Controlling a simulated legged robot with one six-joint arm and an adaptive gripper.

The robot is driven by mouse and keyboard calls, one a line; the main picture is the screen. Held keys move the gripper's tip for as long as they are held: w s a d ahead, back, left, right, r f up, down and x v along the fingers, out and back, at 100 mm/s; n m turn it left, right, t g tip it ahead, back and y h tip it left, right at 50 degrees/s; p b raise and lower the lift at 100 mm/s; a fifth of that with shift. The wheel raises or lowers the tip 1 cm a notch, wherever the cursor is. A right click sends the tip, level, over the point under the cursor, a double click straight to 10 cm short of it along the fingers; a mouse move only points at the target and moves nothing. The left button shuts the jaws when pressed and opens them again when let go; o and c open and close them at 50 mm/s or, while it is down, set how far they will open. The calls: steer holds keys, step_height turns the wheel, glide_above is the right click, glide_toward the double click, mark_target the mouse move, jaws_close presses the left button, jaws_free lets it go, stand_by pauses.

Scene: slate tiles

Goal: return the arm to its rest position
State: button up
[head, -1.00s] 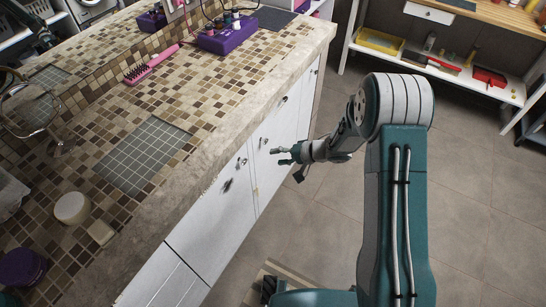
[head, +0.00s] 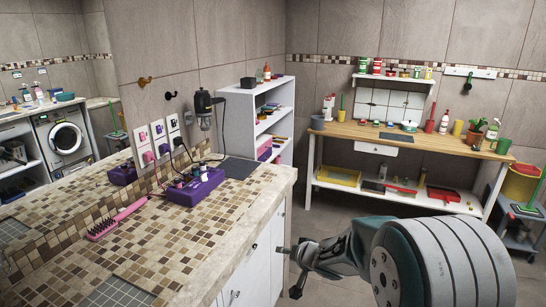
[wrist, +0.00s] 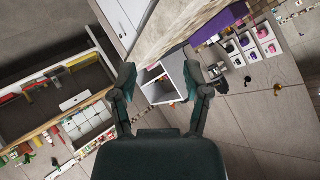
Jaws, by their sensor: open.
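My gripper (head: 291,262) shows at the lower middle of the head view, beside the white cabinet front below the tiled counter. Its fingertips are small there, next to the counter's right edge. In the wrist view my gripper (wrist: 165,80) has its two dark fingers spread apart with nothing between them. My arm fills the lower right of the head view, its large rounded joint nearest the camera.
The tiled counter (head: 200,235) lies left of my arm, with a pink brush (head: 117,219) and a purple box (head: 195,187) on it. A white shelf (head: 240,117) stands behind it. A wooden workbench (head: 345,130) stands at the back right. Floor between is clear.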

steer(key=s+d+r+m+h, duration=0.1)
steer(key=s+d+r+h, duration=0.6)
steer(key=s+d+r, duration=0.55)
steer(key=s+a+n+g+y, duration=0.1)
steer(key=s+n+g, duration=0.1)
steer(key=s, duration=1.9)
steer(key=shift+a+r+g, duration=0.2)
steer(key=shift+r+g, duration=0.25)
steer(key=shift+g, duration=0.45)
steer(key=shift+a, duration=0.15)
